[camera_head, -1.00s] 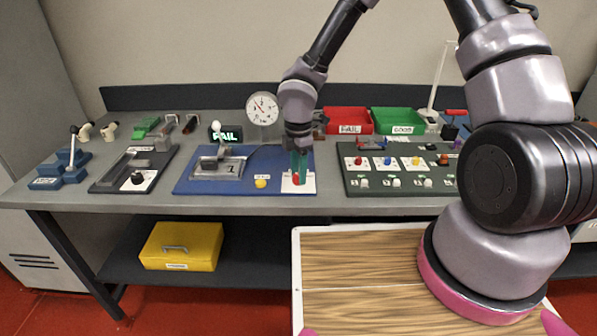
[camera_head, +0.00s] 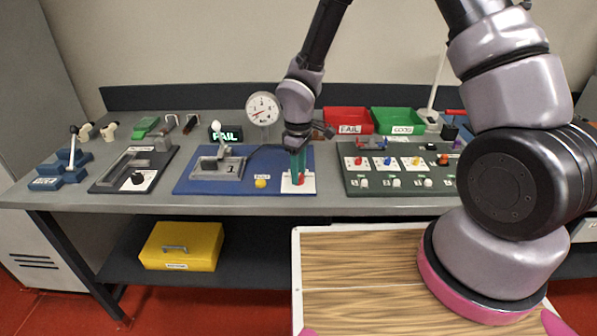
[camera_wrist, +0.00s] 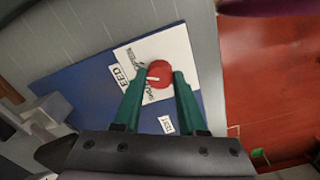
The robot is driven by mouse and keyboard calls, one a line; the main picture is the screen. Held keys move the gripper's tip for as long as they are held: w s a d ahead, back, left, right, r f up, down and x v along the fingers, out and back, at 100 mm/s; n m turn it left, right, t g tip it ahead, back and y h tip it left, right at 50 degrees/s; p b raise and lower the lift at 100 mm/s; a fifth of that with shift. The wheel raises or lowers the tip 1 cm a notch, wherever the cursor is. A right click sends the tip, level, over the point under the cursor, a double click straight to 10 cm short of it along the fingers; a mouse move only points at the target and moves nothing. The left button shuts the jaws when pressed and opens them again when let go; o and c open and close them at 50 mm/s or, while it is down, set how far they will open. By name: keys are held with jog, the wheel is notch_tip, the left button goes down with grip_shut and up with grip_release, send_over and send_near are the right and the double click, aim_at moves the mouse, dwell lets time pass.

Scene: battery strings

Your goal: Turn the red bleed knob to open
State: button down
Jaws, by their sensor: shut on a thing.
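The red bleed knob (camera_wrist: 159,74) sits on a white label plate (camera_wrist: 178,45) on the blue board. It is round, with a white line on top pointing across toward one finger. "OPEN" lettering is partly visible beside it; the rest is covered. My gripper (camera_wrist: 160,77) has its green fingers on either side of the knob and is shut on it. In the head view my gripper (camera_head: 298,180) points down at the right end of the blue board (camera_head: 255,187), and the knob is mostly hidden by the fingers.
A dial gauge (camera_head: 263,108) stands behind the board. A grey fixture (camera_head: 215,168) and a yellow button (camera_head: 260,183) are left of my gripper. A dark green panel (camera_head: 385,186) with several knobs lies to the right. Red (camera_head: 346,113) and green bins stand behind.

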jog(key=shift+m, duration=1.9)
jog(key=shift+c, duration=2.3)
grip_release()
notch_tip(320, 180, up, 11)
